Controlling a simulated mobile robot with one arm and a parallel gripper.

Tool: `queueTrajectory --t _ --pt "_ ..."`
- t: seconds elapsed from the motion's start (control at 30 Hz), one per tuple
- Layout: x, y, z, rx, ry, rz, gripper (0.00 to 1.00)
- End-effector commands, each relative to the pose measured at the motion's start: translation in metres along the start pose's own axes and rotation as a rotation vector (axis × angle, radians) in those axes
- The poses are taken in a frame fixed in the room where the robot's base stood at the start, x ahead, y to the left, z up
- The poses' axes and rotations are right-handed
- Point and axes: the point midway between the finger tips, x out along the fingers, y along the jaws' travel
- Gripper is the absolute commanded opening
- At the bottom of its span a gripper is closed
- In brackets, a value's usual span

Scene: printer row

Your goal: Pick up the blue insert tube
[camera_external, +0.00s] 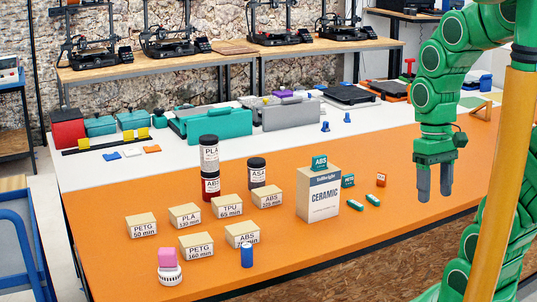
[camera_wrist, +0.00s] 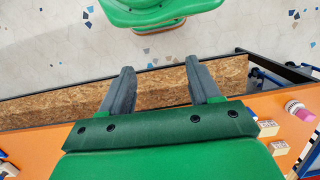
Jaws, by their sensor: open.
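I cannot make out the tube in the wrist view.
Several labelled tan blocks, stacked PLA and ABS cans (camera_external: 209,168), and a pink-topped white piece (camera_external: 167,268) are around the tube. The front right of the orange table is mostly clear.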

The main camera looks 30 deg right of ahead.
Motion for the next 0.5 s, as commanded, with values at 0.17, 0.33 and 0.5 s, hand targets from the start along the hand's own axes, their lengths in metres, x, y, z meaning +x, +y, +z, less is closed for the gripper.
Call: queueTrajectory --t 0.17,0.33,0.5 --pt "0.015 -0.031 -0.003 0.032 -0.108 -0.112 0.62" --pt "0.025 -0.067 -0.006 0.078 -0.221 -0.240 0.62" --pt "0.031 -0.101 -0.013 0.132 -0.327 -0.367 0.62"
